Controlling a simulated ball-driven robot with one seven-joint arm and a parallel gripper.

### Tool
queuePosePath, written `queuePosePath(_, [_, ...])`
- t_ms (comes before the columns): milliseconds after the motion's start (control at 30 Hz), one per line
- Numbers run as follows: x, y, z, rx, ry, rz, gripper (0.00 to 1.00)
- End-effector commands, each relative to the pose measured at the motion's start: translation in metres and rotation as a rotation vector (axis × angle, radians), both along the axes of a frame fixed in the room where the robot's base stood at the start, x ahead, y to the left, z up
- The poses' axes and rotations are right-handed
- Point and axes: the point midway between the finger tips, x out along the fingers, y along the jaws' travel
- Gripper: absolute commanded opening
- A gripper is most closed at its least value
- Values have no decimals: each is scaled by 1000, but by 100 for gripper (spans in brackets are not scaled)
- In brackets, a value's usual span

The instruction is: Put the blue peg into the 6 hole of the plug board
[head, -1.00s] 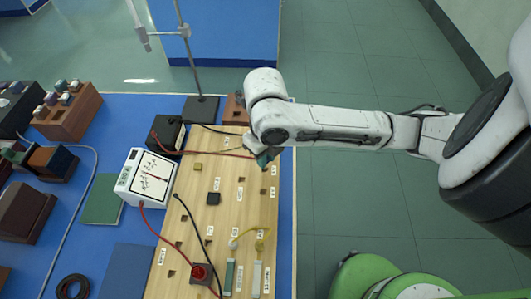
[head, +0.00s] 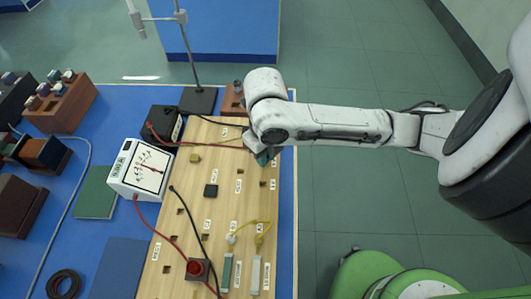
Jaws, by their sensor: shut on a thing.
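The plug board (head: 190,226) is a long pale wooden board with square holes and small white labels, too small to read here. My gripper (head: 262,157) is at the board's upper right part, under my white wrist, and is mostly hidden by it. It is shut on the blue peg; a dark teal shape shows beneath the wrist, but I cannot tell peg from fingers there. The peg's tip and any hole under it are hidden. A hole (head: 263,184) shows just below the gripper.
On the board are a dark block (head: 211,190), a yellow block (head: 194,157), a red-topped device (head: 197,268), yellow leads (head: 262,232) and two upright bars (head: 256,274). A white meter (head: 140,170) stands left, with red and black cables crossing the board. Open floor lies right.

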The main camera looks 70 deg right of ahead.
Motion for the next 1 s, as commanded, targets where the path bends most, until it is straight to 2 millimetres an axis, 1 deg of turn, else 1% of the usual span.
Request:
queuePosePath(33, [0,0,0,0,0,0,0])
queuePosePath(67, [0,0,0,0,0,0,21])
queuePosePath(367, [0,0,0,0,0,0,50])
queuePosePath(600, [0,0,1,0,0,0,50])
queuePosePath(733, [0,0,9,-1,0,0,50])
queuePosePath(867, [0,0,29,-3,-2,3,50])
queuePosePath(1000, [1,0,57,-3,-2,4,50])
